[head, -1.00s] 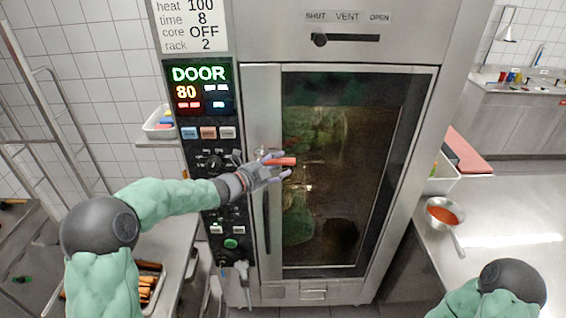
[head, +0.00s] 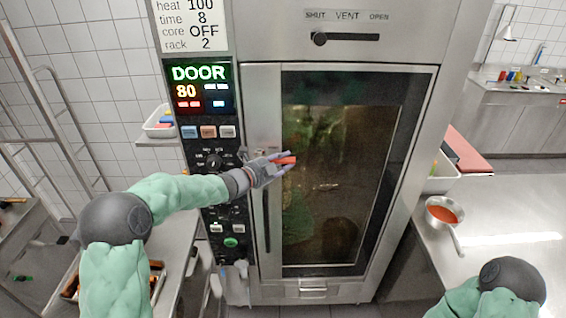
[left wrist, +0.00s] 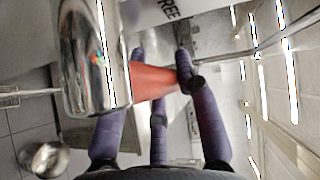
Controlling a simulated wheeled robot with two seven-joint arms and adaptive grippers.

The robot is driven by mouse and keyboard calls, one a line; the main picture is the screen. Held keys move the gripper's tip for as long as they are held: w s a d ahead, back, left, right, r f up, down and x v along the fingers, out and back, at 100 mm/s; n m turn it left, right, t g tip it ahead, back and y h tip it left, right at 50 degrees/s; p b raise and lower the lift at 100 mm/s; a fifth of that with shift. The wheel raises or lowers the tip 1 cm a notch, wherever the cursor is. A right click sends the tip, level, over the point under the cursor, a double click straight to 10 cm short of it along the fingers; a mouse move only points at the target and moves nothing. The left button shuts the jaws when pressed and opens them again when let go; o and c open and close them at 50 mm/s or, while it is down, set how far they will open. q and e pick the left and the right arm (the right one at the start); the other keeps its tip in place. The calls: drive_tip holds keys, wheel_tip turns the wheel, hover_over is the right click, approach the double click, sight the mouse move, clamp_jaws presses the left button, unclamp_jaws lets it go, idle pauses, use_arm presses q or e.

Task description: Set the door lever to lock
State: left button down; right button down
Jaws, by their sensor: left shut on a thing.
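The oven's door lever (head: 286,160) has a red grip that shows at the left side of the glass door. In the left wrist view the red grip (left wrist: 153,84) runs from a shiny chrome hub (left wrist: 95,60) to between my purple fingers. My left gripper (head: 277,165) is shut on the red grip, and its fingers hide part of it in the head view. The grip points roughly to the right in the head view. The oven door (head: 340,190) looks closed. My right gripper is out of view; only part of that arm shows at bottom right.
The control panel (head: 209,160) with a lit DOOR display is left of the door. A vent slider (head: 345,37) sits above. A pan of red sauce (head: 444,212) stands on the right counter. A tray (head: 156,280) is at lower left.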

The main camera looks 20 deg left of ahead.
use_arm(q)
drive_tip(key=shift+f, duration=0.15)
drive_tip(key=shift+f+m+g+y+p, duration=0.45)
drive_tip(key=shift+m+g+y+p, duration=0.05)
drive_tip(key=shift+y, duration=0.1)
drive_tip(key=a+f+m+g+y+p, duration=0.1)
drive_tip(key=a+f+m+y+p, duration=0.1)
drive_tip(key=y, duration=0.1)
drive_tip(key=s+a+f+m+g+y+p, duration=0.1)
drive_tip(key=a+f+m+g+y+p, duration=0.1)
drive_tip(key=y+p, duration=0.1)
drive_tip(key=s+a+f+m+g+y+p, duration=0.1)
drive_tip(key=a+f+m+g+y+p, duration=0.1)
drive_tip(key=y, duration=0.2)
drive_tip(key=shift+a+m, duration=0.3)
drive_tip(key=shift+a, duration=0.1)
drive_tip(key=shift+s+a+m+y, duration=0.2)
drive_tip(key=shift+a+m+y, duration=0.1)
drive_tip(key=shift+a+y, duration=0.3)
